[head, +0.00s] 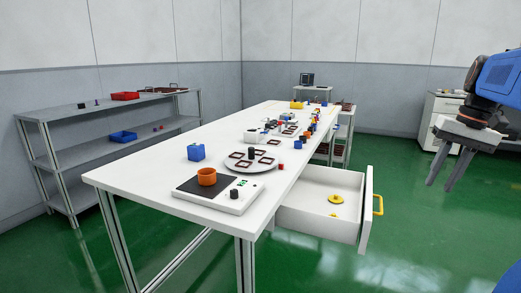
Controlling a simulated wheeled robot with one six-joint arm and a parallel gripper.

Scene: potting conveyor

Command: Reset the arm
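My gripper (439,187) hangs from the blue arm at the right side of the head view, over the green floor. Its two grey fingers point down and slightly left, with a gap between them and nothing held. It is apart from the table and to the right of the open drawer. The long white table (140,182) runs from the front to the back of the room. The white drawer (318,223) under its right side is pulled out, with a yellow round piece (336,199) inside and a yellow handle (378,205).
On the table are an orange cup (207,177) on a black-and-white device (244,196), a round plate (234,163) with dark square frames, a blue box (196,152) and several small parts behind. A grey shelf (60,134) stands left, a white cabinet (437,107) back right.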

